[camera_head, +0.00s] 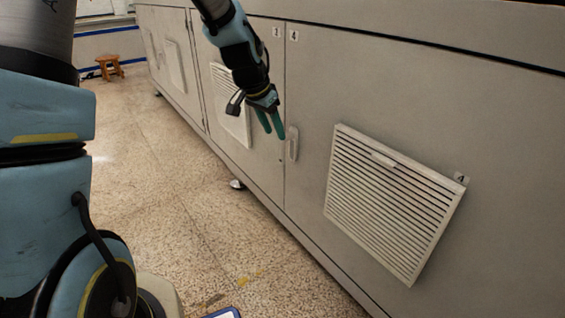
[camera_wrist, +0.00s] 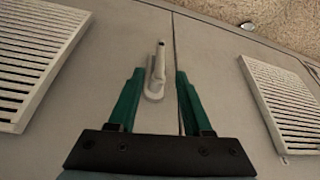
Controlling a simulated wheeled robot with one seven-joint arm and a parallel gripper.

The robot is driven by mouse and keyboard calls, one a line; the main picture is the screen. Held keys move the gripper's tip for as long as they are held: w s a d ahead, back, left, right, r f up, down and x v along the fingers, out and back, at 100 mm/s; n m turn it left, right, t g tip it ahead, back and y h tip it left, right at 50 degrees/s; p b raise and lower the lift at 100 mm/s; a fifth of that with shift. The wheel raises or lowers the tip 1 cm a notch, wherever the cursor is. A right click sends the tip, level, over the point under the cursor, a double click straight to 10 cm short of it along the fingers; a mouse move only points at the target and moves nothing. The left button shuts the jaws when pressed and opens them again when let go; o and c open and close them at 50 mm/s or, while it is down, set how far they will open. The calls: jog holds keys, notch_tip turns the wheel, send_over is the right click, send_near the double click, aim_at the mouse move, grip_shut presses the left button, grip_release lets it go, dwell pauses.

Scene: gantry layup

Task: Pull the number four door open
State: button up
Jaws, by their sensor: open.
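The number four door (camera_head: 312,90) is a grey cabinet panel marked "4" near its upper left corner, with a slatted vent. It looks closed, flush with the number three door (camera_head: 262,55) along a narrow vertical seam. Its pale upright handle (camera_head: 292,144) is just right of that seam. My gripper (camera_head: 271,124) is just left of and slightly above the handle in the head view. In the wrist view my gripper (camera_wrist: 158,80) is open, with green fingers on either side of the handle (camera_wrist: 157,72). I cannot tell whether they touch it.
The number four door's vent (camera_head: 388,200) and the number three door's vent (camera_wrist: 285,100) flank the handle area. Speckled floor (camera_head: 170,200) is open left of the cabinet. A small wooden stool (camera_head: 109,67) stands far back. A dark blue-edged object (camera_head: 222,313) lies at the bottom edge.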

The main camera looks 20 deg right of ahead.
aim_at(283, 152)
jog(key=b+x, duration=0.2)
jog(key=x, duration=0.8)
jog(key=shift+f+b, duration=0.15)
jog(key=shift+b, duration=0.15)
grip_shut()
dwell(1.0)
